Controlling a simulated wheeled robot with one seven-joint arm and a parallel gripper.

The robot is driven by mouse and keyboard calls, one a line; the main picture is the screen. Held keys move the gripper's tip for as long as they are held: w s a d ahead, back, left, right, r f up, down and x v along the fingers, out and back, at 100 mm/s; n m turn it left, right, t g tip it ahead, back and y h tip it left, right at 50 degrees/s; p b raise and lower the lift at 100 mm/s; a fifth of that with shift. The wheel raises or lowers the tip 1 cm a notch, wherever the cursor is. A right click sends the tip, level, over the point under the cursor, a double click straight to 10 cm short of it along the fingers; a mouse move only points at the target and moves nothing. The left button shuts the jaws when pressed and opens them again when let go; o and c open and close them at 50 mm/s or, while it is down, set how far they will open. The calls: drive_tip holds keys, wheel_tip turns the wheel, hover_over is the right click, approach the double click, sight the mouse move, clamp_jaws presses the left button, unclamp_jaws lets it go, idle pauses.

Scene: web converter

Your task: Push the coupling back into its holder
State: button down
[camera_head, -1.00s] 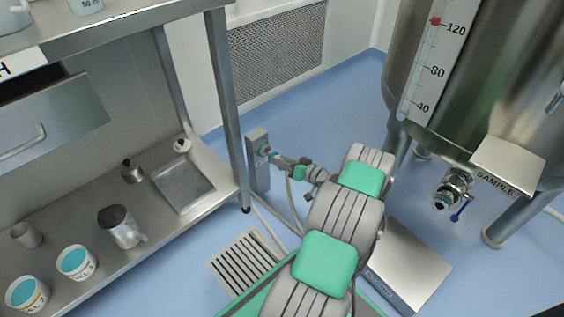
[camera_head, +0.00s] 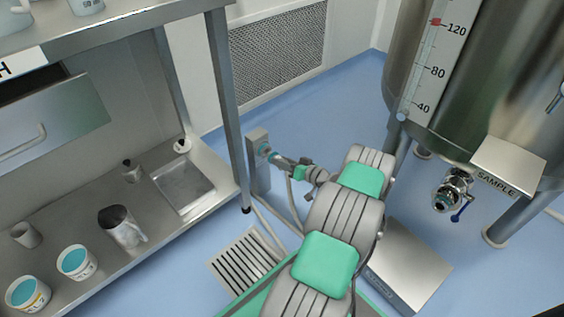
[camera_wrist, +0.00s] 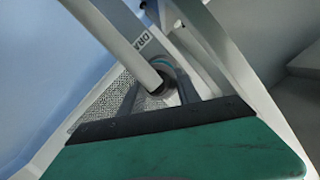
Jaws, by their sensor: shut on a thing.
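The holder is a grey post (camera_head: 258,175) standing on the floor beside the bench leg, with a teal ring on its face. My gripper (camera_head: 271,156) is at that face, shut on the coupling.
A steel bench leg (camera_head: 226,110) stands just left of the post. A floor grate (camera_head: 243,262) lies below. The steel tank (camera_head: 465,75) with its sample valve (camera_head: 450,195) is at right. A low metal platform (camera_head: 410,265) stands right of my arm.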

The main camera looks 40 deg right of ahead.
sight(275, 156)
drive_tip(key=shift+w, duration=1.9)
idle(0.4)
drive_tip(key=c, duration=0.8)
unclamp_jaws()
drive_tip(key=p+v, duration=0.3)
drive_tip(key=v, duration=0.4)
drive_tip(key=shift+s, duration=0.35)
drive_tip(key=shift+s, duration=0.15)
